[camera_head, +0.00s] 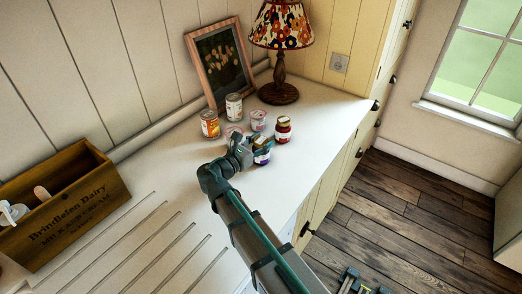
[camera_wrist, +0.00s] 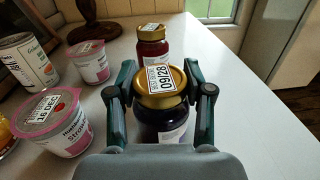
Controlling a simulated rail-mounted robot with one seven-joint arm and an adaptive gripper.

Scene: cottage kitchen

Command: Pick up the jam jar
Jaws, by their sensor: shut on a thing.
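A dark jam jar with a gold lid and a white date label (camera_wrist: 165,88) is between the fingers of my gripper (camera_wrist: 160,80), which is shut on it. In the head view the jar (camera_head: 262,158) shows beside my gripper (camera_head: 246,149), partly hidden by it, at the counter. Whether its base touches the counter cannot be told. A second jar, red with a gold lid (camera_head: 283,132), stands just behind it; it also shows in the wrist view (camera_wrist: 152,48).
Two pink-lidded yogurt cups (camera_wrist: 90,62) (camera_wrist: 55,125) and two cans (camera_head: 210,124) (camera_head: 234,106) stand to the left. A lamp (camera_head: 280,90) and a picture frame (camera_head: 220,65) are behind. A wooden crate (camera_head: 60,215) is at left. The counter's right side (camera_head: 330,120) is clear.

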